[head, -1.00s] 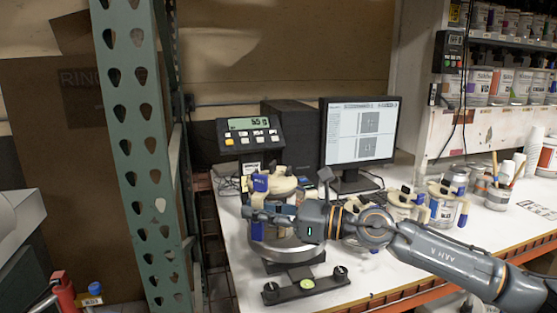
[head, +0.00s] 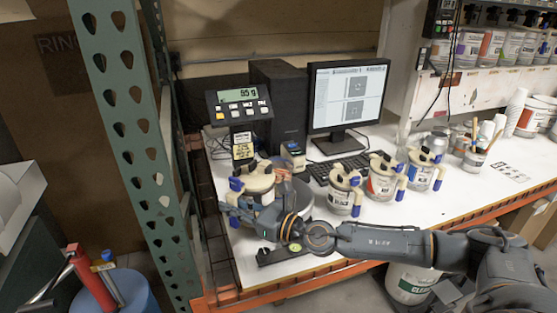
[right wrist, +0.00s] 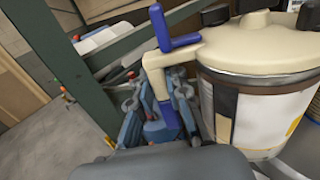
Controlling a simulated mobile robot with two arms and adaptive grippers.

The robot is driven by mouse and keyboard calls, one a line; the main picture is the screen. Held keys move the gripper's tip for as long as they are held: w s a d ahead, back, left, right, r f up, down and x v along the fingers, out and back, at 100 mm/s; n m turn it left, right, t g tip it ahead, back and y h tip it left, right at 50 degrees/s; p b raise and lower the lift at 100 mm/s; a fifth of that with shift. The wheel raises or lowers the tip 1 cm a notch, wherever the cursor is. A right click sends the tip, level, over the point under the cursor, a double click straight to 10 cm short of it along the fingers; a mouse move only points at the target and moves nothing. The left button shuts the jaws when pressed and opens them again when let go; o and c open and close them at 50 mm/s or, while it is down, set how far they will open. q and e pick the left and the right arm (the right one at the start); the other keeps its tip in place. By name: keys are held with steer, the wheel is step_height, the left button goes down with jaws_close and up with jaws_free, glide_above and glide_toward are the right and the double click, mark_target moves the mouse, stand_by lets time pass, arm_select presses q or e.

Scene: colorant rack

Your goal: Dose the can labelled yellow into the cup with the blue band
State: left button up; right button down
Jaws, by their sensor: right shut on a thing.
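A can with a cream lid and blue-tipped handle (head: 262,180) is at the scale on the left of the bench; its label is mostly hidden in the head view. My right gripper (head: 232,207) is at its left side. In the right wrist view the can (right wrist: 262,105) fills the right side, with a brown band and a yellow patch on a pale label. There my right gripper (right wrist: 152,112) is shut on the handle's lower blue part. The can looks roughly upright; whether it touches anything below is hidden. I cannot make out the blue-banded cup. My left gripper is out of view.
The scale display (head: 238,104) seems to read 95 g. The monitor (head: 347,97) and keyboard (head: 340,165) are behind. A green rack post (head: 130,130) stands left.

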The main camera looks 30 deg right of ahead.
mark_target(239, 194)
steer(key=shift+r, duration=0.3)
steer(key=shift+w+d+r+m, duration=0.15)
steer(key=shift+d+r+m, duration=0.25)
steer(key=shift+r, duration=0.15)
steer(key=shift+w+d+r+m, duration=0.15)
steer(key=shift+d+r+m, duration=0.1)
steer(key=shift+r+m, duration=0.25)
steer(key=d+r+m, duration=0.1)
steer(key=r, duration=0.1)
steer(key=w+r+p, duration=0.1)
steer(key=r, duration=0.1)
steer(key=d+r+m+p, duration=0.1)
steer(key=r, duration=0.1)
steer(key=shift+w+d+m, duration=0.2)
steer(key=shift+d+m, duration=0.1)
steer(key=shift+d, duration=0.05)
steer(key=shift+w+d, duration=0.1)
steer(key=shift+r+m, duration=0.2)
steer(key=shift+m, duration=0.1)
steer(key=shift+d+r, duration=0.1)
steer(key=shift+r, duration=0.05)
steer(key=shift+w+d+r, duration=0.15)
steer(key=shift+w+r, duration=0.05)
steer(key=shift+r, duration=0.2)
steer(key=shift+d+r+m, duration=0.2)
steer(key=shift+m, duration=0.1)
